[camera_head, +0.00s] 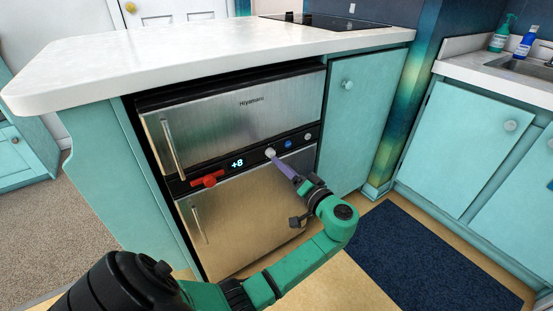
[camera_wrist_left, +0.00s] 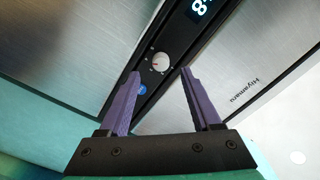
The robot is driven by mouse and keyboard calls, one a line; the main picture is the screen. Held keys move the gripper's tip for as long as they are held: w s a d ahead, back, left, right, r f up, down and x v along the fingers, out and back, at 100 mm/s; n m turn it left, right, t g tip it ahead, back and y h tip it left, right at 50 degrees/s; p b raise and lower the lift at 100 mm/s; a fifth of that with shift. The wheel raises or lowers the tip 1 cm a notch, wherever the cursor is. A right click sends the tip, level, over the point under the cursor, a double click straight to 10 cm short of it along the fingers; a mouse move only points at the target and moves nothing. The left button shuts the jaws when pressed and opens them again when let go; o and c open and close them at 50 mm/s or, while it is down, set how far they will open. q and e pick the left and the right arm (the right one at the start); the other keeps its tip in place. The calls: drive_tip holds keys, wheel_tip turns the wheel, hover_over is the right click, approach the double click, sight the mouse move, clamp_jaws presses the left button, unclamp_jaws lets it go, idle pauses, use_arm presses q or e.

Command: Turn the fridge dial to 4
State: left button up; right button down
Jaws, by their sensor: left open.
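The fridge (camera_head: 240,215) is a steel unit under the counter with two fronts and a black control strip between them. The display (camera_head: 237,163) on the strip reads +8; part of it shows in the wrist view (camera_wrist_left: 201,8). The small whitish round dial (camera_head: 270,152) sits right of the display. In the wrist view the left gripper (camera_wrist_left: 161,72) has a finger on either side of the dial, with visible gaps.
A blue button (camera_wrist_left: 143,90) sits near the dial on the strip. A red lever-like part (camera_head: 207,179) sticks out left of the display. The white countertop (camera_head: 190,50) overhangs above. A teal cabinet door (camera_head: 362,120) is to the right. A dark blue mat (camera_head: 430,260) lies on the floor.

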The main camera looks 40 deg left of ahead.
use_arm(q)
drive_tip(key=v, duration=0.9)
drive_tip(key=shift+d, duration=0.25)
drive_tip(key=shift+s+f, duration=0.1)
